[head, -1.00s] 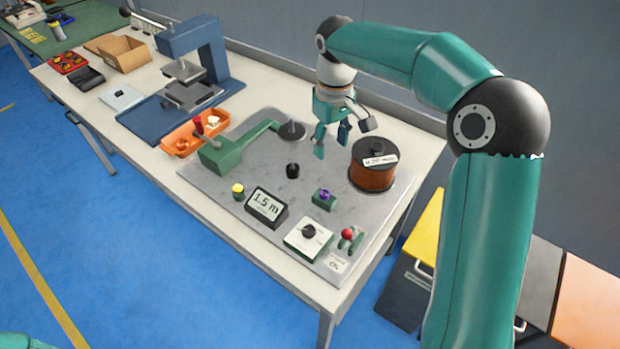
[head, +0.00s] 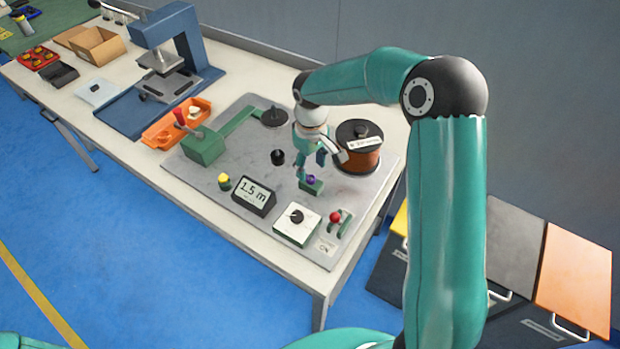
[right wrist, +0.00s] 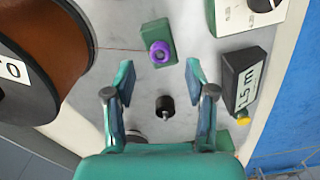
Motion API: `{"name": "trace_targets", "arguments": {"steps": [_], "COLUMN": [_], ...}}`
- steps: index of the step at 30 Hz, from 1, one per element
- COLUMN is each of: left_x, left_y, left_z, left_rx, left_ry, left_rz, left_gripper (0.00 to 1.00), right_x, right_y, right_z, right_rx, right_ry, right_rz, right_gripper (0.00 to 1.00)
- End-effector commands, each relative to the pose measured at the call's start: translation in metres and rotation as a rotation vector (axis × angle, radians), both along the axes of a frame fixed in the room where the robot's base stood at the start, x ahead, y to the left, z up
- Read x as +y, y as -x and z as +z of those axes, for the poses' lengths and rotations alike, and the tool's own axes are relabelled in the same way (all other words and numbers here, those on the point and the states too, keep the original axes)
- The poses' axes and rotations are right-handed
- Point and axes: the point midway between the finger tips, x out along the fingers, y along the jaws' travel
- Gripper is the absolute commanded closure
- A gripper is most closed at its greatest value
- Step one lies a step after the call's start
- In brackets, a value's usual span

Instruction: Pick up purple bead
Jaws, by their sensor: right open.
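The purple bead (head: 312,180) sits on a small green block (head: 316,187) on the grey plate of the coil winder. In the right wrist view the bead (right wrist: 160,53) shows as a ring on the green block (right wrist: 157,36), ahead of the fingertips and roughly midway between them. My right gripper (head: 311,168) is just above and behind the bead in the head view. In the right wrist view the right gripper (right wrist: 160,75) has its fingers apart with nothing between them. My left gripper is not in view.
A copper wire spool (head: 360,155) stands close to the right gripper. A black knob (head: 278,157), a 1.5 m display (head: 253,195), a white dial box (head: 297,225) and a red-knobbed lever (head: 335,217) surround the bead. An orange tray (head: 160,139) lies farther left.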

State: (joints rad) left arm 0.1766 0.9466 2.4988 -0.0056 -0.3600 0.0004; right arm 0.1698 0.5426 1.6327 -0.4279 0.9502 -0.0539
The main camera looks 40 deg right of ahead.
Motion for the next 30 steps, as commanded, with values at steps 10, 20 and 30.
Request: {"name": "trace_targets", "arguments": {"steps": [10, 20, 30], "left_x": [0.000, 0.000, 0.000], "left_y": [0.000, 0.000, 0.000], "left_z": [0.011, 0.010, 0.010], "left_rx": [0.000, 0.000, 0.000], "left_ry": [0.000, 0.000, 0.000], "left_rz": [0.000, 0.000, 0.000], "left_gripper": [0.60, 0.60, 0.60], "right_x": [0.000, 0.000, -0.001], "right_y": [0.003, 0.003, 0.003], "right_z": [-0.038, -0.038, -0.038], "right_rx": [0.001, 0.000, 0.000], "right_ry": [0.000, 0.000, 0.000], "right_rz": [0.000, -0.001, -0.002], "right_gripper": [0.45, 0.66, 0.85]}}
